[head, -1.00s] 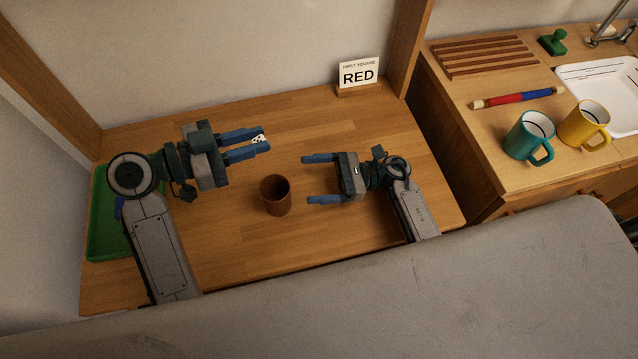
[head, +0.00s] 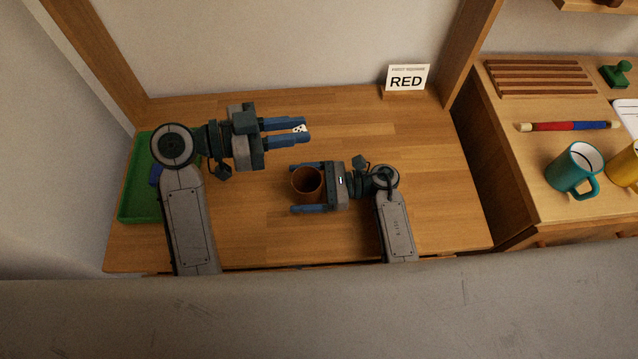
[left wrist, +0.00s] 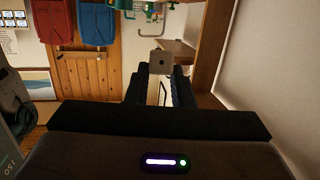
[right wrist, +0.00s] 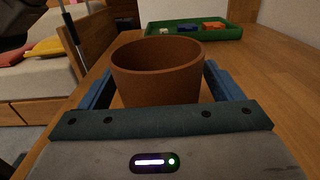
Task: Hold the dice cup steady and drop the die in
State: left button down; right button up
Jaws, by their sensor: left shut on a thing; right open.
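The brown dice cup (head: 307,184) stands upright on the wooden table. My right gripper (head: 305,188) is open, with one finger on each side of the cup; it also fills the middle of the right wrist view, where the cup (right wrist: 158,75) sits between the blue fingers. I cannot tell whether the fingers touch it. My left gripper (head: 302,131) is shut on the white die (head: 300,128) at its fingertips, above the table and beyond the cup. The die (left wrist: 160,61) also shows in the left wrist view. The inside of the cup is mostly hidden.
A green tray (head: 132,200) lies at the table's left, partly behind my left arm; the right wrist view shows several small blocks in it. A card reading RED (head: 407,78) stands at the back right. The table's right part is clear.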

jog(key=shift+a, duration=0.4)
jog(key=c, duration=1.1)
pick_arm(q)
notch_tip(320, 180, down, 13)
dwell(0.7)
jog(key=c, duration=1.2)
grip_release()
jog(key=shift+a, duration=0.15)
